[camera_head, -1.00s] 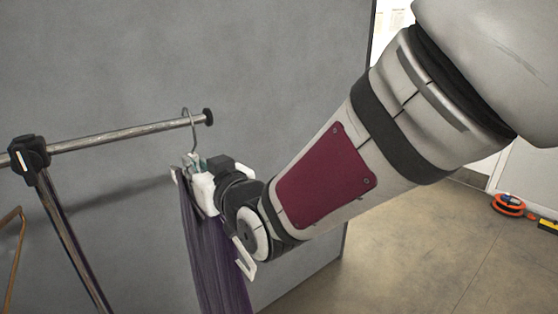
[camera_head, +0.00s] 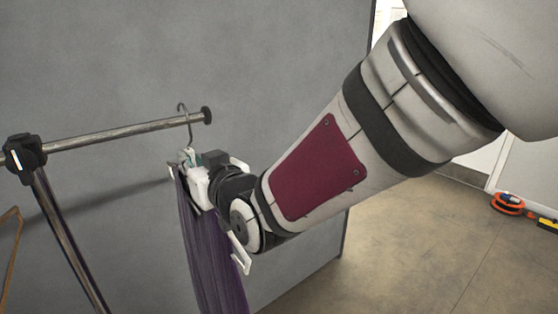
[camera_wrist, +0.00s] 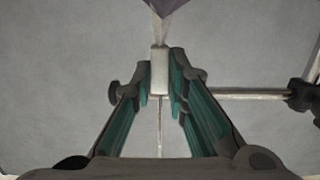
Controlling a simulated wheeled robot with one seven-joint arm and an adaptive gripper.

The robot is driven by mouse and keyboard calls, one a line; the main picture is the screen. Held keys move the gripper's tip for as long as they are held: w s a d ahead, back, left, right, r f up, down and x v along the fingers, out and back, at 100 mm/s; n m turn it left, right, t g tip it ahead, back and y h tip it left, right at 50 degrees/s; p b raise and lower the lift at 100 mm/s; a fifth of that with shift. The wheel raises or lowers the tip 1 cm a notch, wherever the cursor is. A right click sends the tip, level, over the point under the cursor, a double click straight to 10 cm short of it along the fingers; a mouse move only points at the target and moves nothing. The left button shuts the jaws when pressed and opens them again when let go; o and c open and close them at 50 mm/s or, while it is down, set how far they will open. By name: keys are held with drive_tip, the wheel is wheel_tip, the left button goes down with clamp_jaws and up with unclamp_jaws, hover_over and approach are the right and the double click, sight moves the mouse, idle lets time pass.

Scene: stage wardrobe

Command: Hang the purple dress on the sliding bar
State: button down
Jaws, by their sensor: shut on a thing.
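The purple dress (camera_head: 212,265) hangs down from a hanger with a thin metal hook (camera_head: 189,135) at the right end of the rail. My gripper (camera_head: 190,162) is shut on the hanger's pale neck, just below the sliding bar (camera_head: 120,133). The hook's curve rises above the bar close to its end cap; whether it rests on the bar I cannot tell. In the wrist view my fingers (camera_wrist: 160,75) pinch the pale neck (camera_wrist: 160,70), with a bit of purple cloth (camera_wrist: 168,6) above. The bar (camera_wrist: 245,93) passes behind the fingers.
A dark clamp (camera_head: 24,155) joins the bar to a slanted metal post (camera_head: 70,240). A grey panel (camera_head: 290,60) stands close behind. A brown frame (camera_head: 10,250) is at the lower left. An orange reel (camera_head: 508,203) lies on the open floor at right.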

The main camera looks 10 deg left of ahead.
drive_tip(key=shift+r+b+x, duration=0.15)
drive_tip(key=shift+b+x, duration=0.2)
drive_tip(key=shift+x, duration=1.2)
drive_tip(key=shift+r+b+x, duration=0.2)
drive_tip(key=shift+b+x, duration=0.15)
drive_tip(key=shift+x, duration=1.2)
drive_tip(key=shift+a+r, duration=0.1)
drive_tip(key=shift+f, duration=0.3)
drive_tip(key=shift+f, duration=0.35)
drive_tip(key=shift+f+b, duration=0.7)
drive_tip(key=shift+f, duration=0.3)
drive_tip(key=c, duration=1.5)
unclamp_jaws()
drive_tip(key=shift+f, duration=0.1)
